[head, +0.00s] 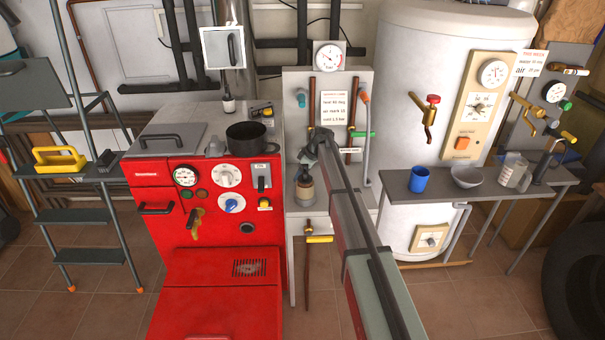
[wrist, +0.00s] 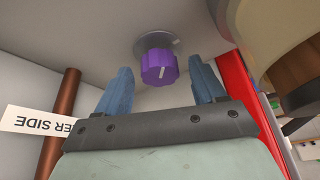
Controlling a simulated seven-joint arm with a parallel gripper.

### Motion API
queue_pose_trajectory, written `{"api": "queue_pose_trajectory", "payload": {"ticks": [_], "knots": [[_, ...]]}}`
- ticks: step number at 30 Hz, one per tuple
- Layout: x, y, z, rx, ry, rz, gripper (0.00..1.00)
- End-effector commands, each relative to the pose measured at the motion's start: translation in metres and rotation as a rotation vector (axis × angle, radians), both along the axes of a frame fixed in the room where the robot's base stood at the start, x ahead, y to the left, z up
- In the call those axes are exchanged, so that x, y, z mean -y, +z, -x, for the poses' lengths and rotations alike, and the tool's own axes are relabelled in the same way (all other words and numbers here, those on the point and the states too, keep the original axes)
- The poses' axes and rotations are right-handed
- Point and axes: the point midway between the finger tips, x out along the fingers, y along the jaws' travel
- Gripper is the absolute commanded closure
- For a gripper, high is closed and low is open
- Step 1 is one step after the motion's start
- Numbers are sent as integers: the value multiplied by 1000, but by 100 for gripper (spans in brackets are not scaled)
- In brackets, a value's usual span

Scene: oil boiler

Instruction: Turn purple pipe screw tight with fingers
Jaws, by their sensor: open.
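The purple pipe screw (wrist: 158,68) is a ribbed knob with a white mark on its face. It sits on a round grey base on a pale grey surface in the wrist view. My gripper (wrist: 162,82) is open, with one blue finger to the left of the knob and one to the right. The fingertips show a gap to the knob on both sides, and nothing is held. In the head view my arm reaches to the grey panel (head: 360,85) in the middle. The purple screw and my fingers cannot be made out there.
In the wrist view a copper pipe (wrist: 58,135) and a white label (wrist: 40,125) are at the left. A red panel edge (wrist: 250,105) is close on the right. In the head view a red boiler (head: 215,275) stands left of my arm and a white tank (head: 420,60) right.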

Motion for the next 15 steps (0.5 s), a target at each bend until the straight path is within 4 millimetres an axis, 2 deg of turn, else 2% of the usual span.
{"api": "queue_pose_trajectory", "payload": {"ticks": [2, 15], "knots": [[0, 0, 0, 0, 0, 0, 34], [0, 0, 0, 0, 0, 0, 76]]}}
